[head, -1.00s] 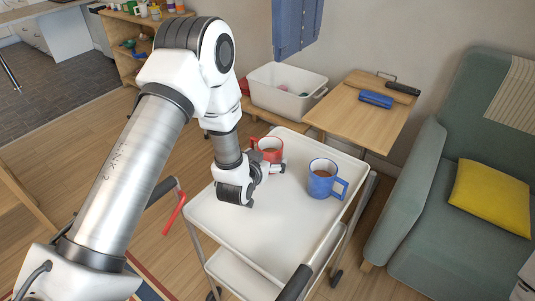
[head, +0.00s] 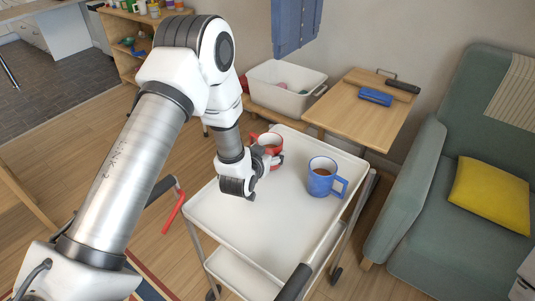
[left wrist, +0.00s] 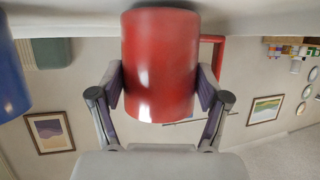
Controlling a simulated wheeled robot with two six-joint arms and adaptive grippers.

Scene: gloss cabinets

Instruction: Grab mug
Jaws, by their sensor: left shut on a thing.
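A red mug (head: 270,142) with a brown content stands over the far left part of the white cart top (head: 262,228). My left gripper (head: 262,160) is shut on the red mug, with a finger on either side of it. In the left wrist view the red mug (left wrist: 160,65) fills the middle between the two fingers, with its handle to the right. A blue mug (head: 324,180) with a brown content stands on the cart to the right of my gripper. Part of it shows at the left edge of the left wrist view (left wrist: 10,75). My right gripper is not in view.
A wooden table (head: 362,110) with a blue object (head: 375,96) stands behind the cart, next to a white bin (head: 285,88). A green armchair (head: 415,215) with a yellow cushion (head: 487,195) is on the right. The cart's front part is clear.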

